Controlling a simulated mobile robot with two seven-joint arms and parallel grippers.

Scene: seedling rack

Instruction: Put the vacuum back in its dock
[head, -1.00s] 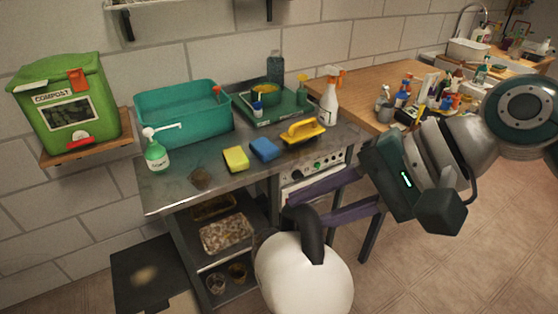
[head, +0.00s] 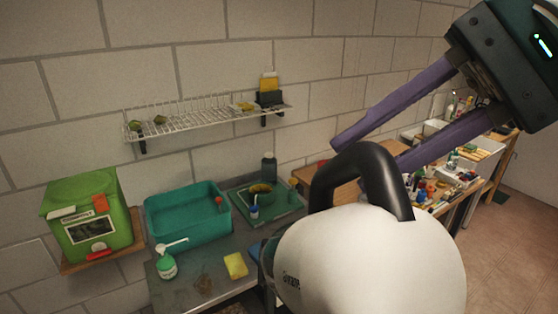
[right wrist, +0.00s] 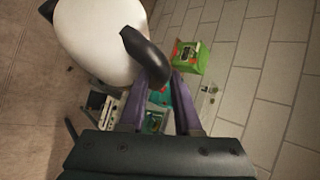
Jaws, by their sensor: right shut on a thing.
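The vacuum (head: 370,262) has a round white body with dark lettering and a thick black handle (head: 325,180) arching over its top. It fills the lower right of the head view, held in the air in front of the worktop, its lower part cut off by the frame. My right gripper (head: 368,154) has its purple fingers on either side of the handle, shut on it. In the right wrist view the white body (right wrist: 95,40) is at upper left, with the handle (right wrist: 147,58) running to the fingers. I cannot pick out the dock in the current views. My left gripper is not in view.
A metal worktop (head: 215,290) holds a teal tub (head: 188,215), a pump bottle (head: 166,262), a yellow sponge (head: 236,265) and a green tray (head: 285,203). A green compost bin (head: 92,215) sits on a wall shelf at left. A wire rack (head: 200,118) juts from the wall above.

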